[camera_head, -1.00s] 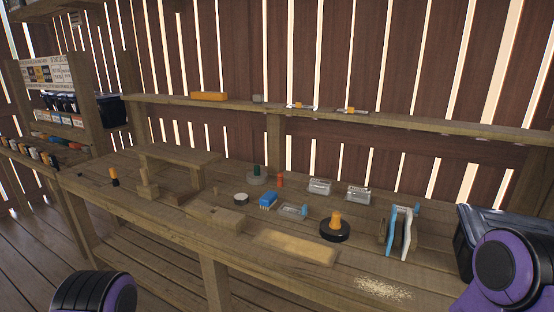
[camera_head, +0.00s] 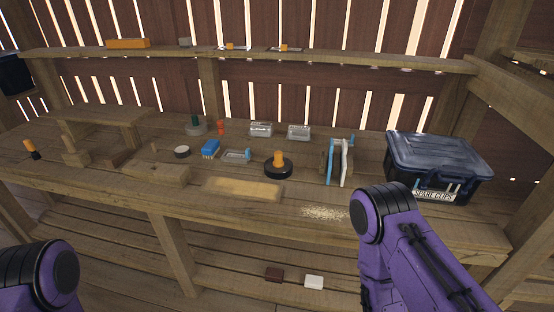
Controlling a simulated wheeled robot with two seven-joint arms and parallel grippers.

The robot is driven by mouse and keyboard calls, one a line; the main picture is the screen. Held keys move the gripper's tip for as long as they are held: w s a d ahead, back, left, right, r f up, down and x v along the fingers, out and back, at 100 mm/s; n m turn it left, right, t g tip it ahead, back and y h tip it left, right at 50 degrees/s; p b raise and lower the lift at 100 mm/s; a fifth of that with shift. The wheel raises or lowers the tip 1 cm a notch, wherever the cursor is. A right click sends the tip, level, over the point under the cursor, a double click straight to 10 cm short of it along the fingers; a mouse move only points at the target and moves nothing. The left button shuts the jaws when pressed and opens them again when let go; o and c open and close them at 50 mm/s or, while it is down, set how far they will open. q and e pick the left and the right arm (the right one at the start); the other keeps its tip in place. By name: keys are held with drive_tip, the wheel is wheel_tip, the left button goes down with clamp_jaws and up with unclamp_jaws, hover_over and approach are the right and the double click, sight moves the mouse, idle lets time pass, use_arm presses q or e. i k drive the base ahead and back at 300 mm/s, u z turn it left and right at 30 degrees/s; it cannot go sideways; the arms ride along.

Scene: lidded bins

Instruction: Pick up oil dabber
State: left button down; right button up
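I cannot tell for sure which thing is the oil dabber. A round black disc with an orange knob (camera_head: 278,166) sits upright on the workbench (camera_head: 140,185), right of the middle. A small black piece with an orange top (camera_head: 31,149) stands tilted at the bench's far left. A dark green-topped round piece (camera_head: 195,125) stands at the back. Purple links of both my arms show at the bottom left and lower right. Neither gripper shows in the picture, and neither arm visibly touches these things.
A black lidded bin (camera_head: 438,165) labelled "SPARE CLIPS" stands at the bench's right. A shelf (camera_head: 330,58) runs behind.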

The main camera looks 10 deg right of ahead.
sight(278, 162)
drive_tip(key=u, duration=0.3)
drive_tip(key=k, duration=0.35)
drive_tip(key=u, duration=1.15)
drive_tip(key=i, duration=1.05)
drive_tip(key=z, duration=1.1)
drive_tip(key=i, duration=0.65)
drive_tip(key=z, duration=0.75)
